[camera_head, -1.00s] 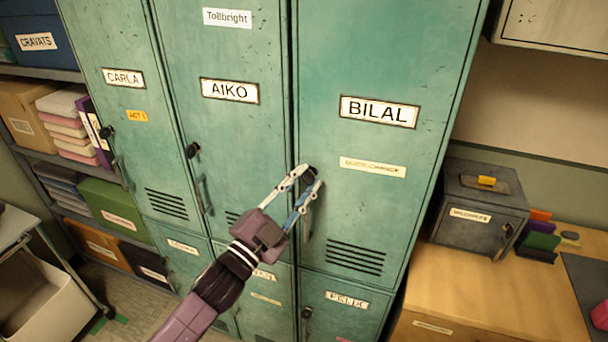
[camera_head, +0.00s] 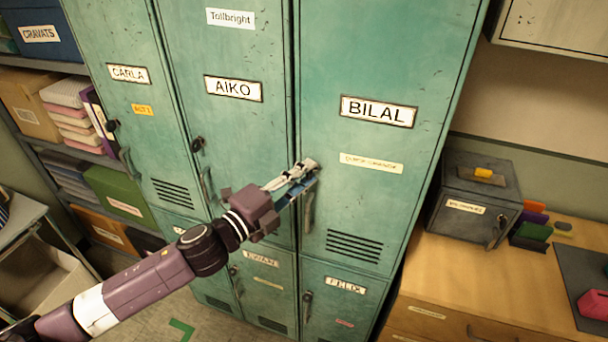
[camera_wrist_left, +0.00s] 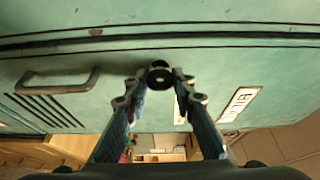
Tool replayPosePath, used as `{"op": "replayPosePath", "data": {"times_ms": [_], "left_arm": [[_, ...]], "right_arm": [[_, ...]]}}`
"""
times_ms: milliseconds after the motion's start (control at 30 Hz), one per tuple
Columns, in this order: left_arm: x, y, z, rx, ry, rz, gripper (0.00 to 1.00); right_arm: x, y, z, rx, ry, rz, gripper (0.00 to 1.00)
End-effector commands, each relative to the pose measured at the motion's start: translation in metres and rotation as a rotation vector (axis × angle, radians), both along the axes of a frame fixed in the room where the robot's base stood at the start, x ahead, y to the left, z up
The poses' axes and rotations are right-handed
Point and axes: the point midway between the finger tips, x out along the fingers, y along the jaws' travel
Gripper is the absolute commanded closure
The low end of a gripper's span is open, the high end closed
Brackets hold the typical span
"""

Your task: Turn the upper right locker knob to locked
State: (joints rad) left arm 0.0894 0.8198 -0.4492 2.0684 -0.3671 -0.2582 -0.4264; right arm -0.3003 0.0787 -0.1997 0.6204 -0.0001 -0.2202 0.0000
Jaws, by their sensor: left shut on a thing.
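The upper right locker door (camera_head: 410,55) is teal and bears the name BILAL. Its dark round knob (camera_wrist_left: 160,75) shows between the fingertips in the wrist view. In the head view the knob is hidden behind the fingers. My left gripper (camera_head: 308,167) is at the door's left edge, shut on the knob; its fingertips also show in the wrist view (camera_wrist_left: 159,80). The door's handle (camera_head: 308,212) is just below the fingers, and it shows at the left in the wrist view (camera_wrist_left: 57,83). The door is closed. My right gripper is in neither view.
The AIKO locker, with its own knob (camera_head: 198,144) and handle (camera_head: 206,186), is left of the BILAL door. A wooden desk (camera_head: 455,290) with a grey box (camera_head: 473,195) stands at the right. Shelves with boxes are at the far left.

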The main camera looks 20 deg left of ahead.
Motion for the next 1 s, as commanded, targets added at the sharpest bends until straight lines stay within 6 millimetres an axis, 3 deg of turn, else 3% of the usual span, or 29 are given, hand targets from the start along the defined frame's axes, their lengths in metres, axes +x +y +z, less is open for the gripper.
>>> {"op": "replayPosePath", "data": {"times_ms": [567, 600, 733, 1000], "left_arm": [[0.0001, 0.0000, -0.0003, 0.037, 0.000, 0.000, 1.00], [0.0001, 0.0000, -0.0003, 0.037, 0.000, 0.000, 0.75], [0.0001, 0.0000, -0.0002, 0.036, -0.001, 0.000, 0.61], [-0.0001, -0.0002, 0.0000, 0.035, 0.000, 0.000, 0.59]], "right_arm": [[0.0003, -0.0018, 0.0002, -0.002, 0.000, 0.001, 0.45], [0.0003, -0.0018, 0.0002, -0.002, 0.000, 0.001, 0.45], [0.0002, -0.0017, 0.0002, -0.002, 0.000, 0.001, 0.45], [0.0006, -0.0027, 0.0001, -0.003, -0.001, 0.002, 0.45]]}}
